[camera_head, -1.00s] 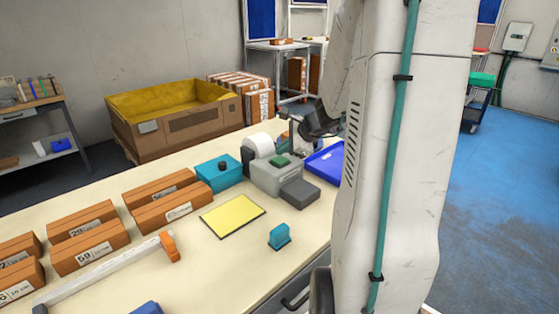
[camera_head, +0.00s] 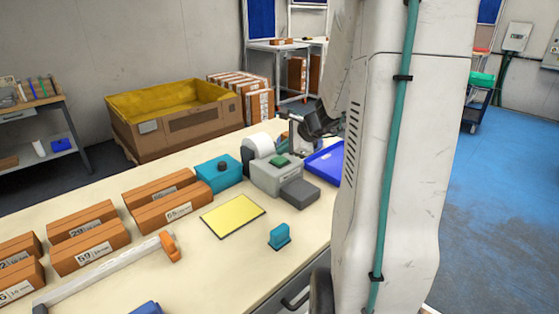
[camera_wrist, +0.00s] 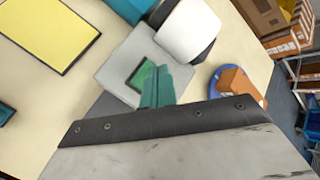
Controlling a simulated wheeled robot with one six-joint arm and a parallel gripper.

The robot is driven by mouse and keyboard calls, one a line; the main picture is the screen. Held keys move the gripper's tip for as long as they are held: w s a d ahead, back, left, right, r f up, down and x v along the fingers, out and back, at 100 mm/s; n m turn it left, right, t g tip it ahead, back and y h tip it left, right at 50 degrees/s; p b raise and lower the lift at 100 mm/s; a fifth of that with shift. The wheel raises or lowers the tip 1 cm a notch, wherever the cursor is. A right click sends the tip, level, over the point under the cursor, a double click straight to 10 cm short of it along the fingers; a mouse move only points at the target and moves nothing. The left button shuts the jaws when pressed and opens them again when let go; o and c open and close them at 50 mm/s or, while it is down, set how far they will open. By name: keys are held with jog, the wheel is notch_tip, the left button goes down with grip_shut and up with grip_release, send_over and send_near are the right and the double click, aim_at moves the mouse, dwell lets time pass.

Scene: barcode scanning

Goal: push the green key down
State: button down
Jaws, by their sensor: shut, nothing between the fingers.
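The green key (camera_head: 281,160) is a raised square on top of the grey label printer (camera_head: 268,178) on the table. In the wrist view the green key (camera_wrist: 139,75) shows partly behind the teal fingers of my gripper (camera_wrist: 158,76). The fingers are shut together with nothing between them. Their tips are over or beside the key; I cannot tell whether they touch it. In the head view my dark wrist is behind and right of the printer, and the fingertips are hard to make out.
A white paper roll (camera_head: 258,144) stands at the printer's back. A teal box (camera_head: 220,174) is left of it, a blue tray (camera_head: 325,163) right. A yellow mat (camera_head: 233,215), a teal item (camera_head: 279,236) and several brown boxes lie on the table.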

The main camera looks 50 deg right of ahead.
aim_at(283, 161)
jog(key=shift+f, duration=0.1)
jog(key=shift+f, duration=0.35)
jog(key=shift+f, duration=0.65)
dwell(0.9)
dwell(0.3)
jog(key=shift+r, duration=1.1)
jog(key=shift+r, duration=2.5)
